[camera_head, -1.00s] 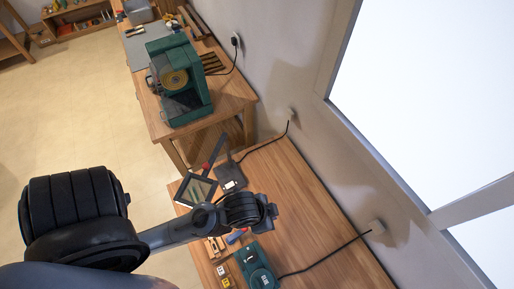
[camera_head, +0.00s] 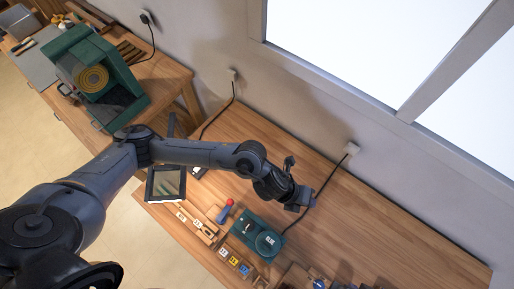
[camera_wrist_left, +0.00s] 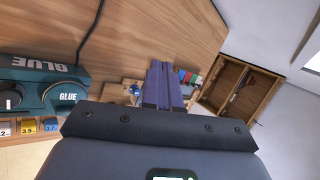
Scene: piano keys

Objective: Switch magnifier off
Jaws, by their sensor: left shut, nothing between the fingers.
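The magnifier (camera_head: 165,185) is a square dark-framed lens at the left end of the near workbench in the head view. My left arm crosses in front of it and hides most of its base, so I cannot see its switch. My left gripper (camera_head: 306,199) is above the bench, to the right of the magnifier and beyond the green glue pot (camera_head: 267,243). In the left wrist view its fingers (camera_wrist_left: 163,82) are together and empty. The magnifier does not show there. My right gripper is in neither view.
A red-and-blue tool (camera_head: 225,211) and small numbered blocks (camera_head: 233,262) lie near the bench's front edge. Cords run to wall outlets (camera_head: 352,148). A green machine (camera_head: 95,75) stands on the far bench. The bench's right part (camera_head: 400,220) is largely clear.

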